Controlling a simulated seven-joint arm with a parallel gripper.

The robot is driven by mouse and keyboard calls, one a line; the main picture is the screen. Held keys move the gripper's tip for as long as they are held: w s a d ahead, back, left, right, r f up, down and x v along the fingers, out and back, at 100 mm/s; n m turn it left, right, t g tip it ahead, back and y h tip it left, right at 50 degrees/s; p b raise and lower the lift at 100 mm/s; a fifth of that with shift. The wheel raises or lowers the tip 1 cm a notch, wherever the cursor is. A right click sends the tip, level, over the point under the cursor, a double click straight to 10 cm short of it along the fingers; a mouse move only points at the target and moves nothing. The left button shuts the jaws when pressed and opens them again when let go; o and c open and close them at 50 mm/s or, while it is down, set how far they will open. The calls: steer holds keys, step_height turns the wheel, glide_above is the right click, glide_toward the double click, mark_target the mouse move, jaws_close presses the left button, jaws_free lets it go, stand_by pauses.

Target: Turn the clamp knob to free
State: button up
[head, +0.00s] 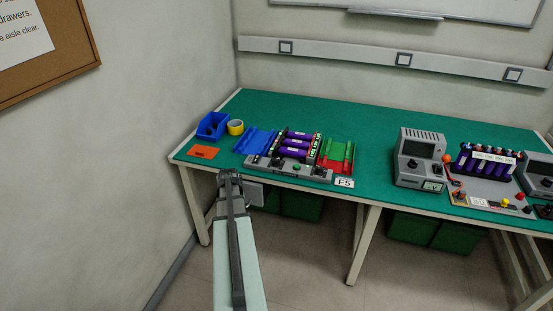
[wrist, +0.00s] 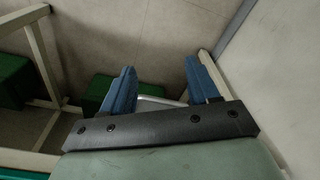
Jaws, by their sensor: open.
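A grey fixture (head: 288,170) sits at the front edge of the green bench, with purple cells (head: 296,143) and dark bars lying behind its front strip. Small knobs or buttons show on that strip, one of them green (head: 297,166); they are too small to tell which is the clamp knob or how it is turned. My gripper (wrist: 160,82) is open and empty, its two blue fingers apart, pointing at the floor and wall. In the head view my arm ends in front of the bench, left of the fixture. The fixture is out of the wrist view.
A blue bin (head: 212,126), a yellow tape roll (head: 235,127) and an orange card (head: 203,152) lie at the bench's left end. Blue sheets and red and green trays flank the fixture. A grey instrument (head: 419,157) stands right. Green crates (head: 301,205) sit below.

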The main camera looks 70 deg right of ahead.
mark_target(277, 159)
steer(key=s+d+r+m, duration=0.1)
steer(key=s+d+r, duration=0.2)
steer(key=d+r, duration=0.4)
steer(key=s+d+r+m+h, duration=0.1)
steer(key=s+d+r+m, duration=0.1)
steer(key=s+d+r, duration=0.2)
steer(key=s+d+r+m+h, duration=0.1)
steer(key=s+d+r, duration=0.3)
steer(key=d+r, duration=0.7)
steer(key=shift+m, duration=0.6)
steer(key=d+r+m, duration=0.3)
steer(key=d+r, duration=0.1)
steer(key=r, duration=0.1)
steer(key=a+f+m+y, duration=0.1)
steer(key=f+m, duration=0.2)
steer(key=f, duration=0.1)
steer(key=f+m+y, duration=0.1)
steer(key=f+m, duration=0.1)
steer(key=f, duration=0.3)
steer(key=a+f+m, duration=0.1)
steer(key=f+m, duration=0.2)
steer(key=f, duration=0.2)
steer(key=shift+w+a+m+y, duration=0.2)
steer(key=shift+a+m+y, duration=0.1)
steer(key=shift+y, duration=0.1)
steer(key=shift+c, duration=0.4)
steer(key=c, duration=1)
steer(key=shift+o, duration=0.2)
